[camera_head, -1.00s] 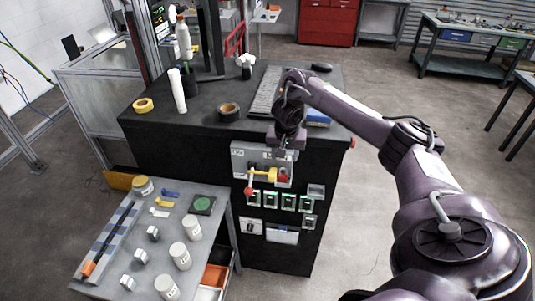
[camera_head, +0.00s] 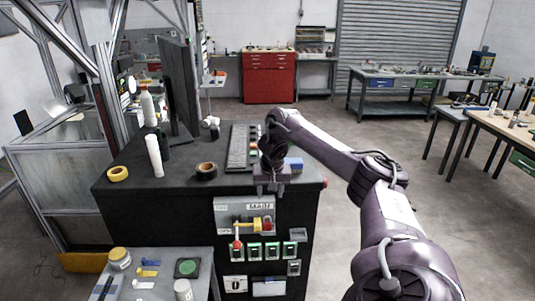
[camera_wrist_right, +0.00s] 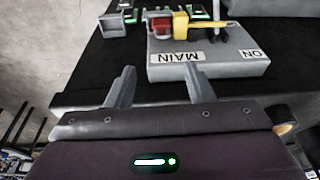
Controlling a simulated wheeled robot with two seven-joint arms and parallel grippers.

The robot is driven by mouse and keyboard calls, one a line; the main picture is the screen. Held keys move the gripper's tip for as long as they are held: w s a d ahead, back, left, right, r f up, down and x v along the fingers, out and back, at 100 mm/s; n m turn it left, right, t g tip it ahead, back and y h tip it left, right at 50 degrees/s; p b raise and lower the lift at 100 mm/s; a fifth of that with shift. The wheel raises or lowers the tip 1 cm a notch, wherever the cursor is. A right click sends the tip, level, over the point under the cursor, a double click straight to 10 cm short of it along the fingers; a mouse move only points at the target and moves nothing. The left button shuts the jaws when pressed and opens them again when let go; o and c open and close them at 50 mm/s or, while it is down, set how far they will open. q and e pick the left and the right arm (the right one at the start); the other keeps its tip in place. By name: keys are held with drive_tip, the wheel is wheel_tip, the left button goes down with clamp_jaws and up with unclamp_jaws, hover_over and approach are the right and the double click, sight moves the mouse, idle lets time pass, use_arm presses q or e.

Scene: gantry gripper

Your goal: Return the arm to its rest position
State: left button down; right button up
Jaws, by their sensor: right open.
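My right gripper (camera_head: 271,188) is in front of the top edge of the black cabinet, just above the grey main switch box (camera_head: 228,211). In the right wrist view my right gripper (camera_wrist_right: 159,87) has its two fingers apart with nothing between them. The switch box (camera_wrist_right: 215,68), marked MAIN and ON, has a yellow handle (camera_wrist_right: 181,26) lying sideways and a red part beside it. The fingers look clear of the handle. My right arm reaches in from the lower right of the head view. My left gripper is not in view.
The black cabinet (camera_head: 120,208) carries a keyboard (camera_head: 238,146), a yellow tape roll (camera_head: 118,174), a black tape roll (camera_head: 206,170) and a white cylinder (camera_head: 154,156). Green-lit switches sit below the box. A grey side table (camera_head: 205,260) stands lower left. Open floor lies to the right.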

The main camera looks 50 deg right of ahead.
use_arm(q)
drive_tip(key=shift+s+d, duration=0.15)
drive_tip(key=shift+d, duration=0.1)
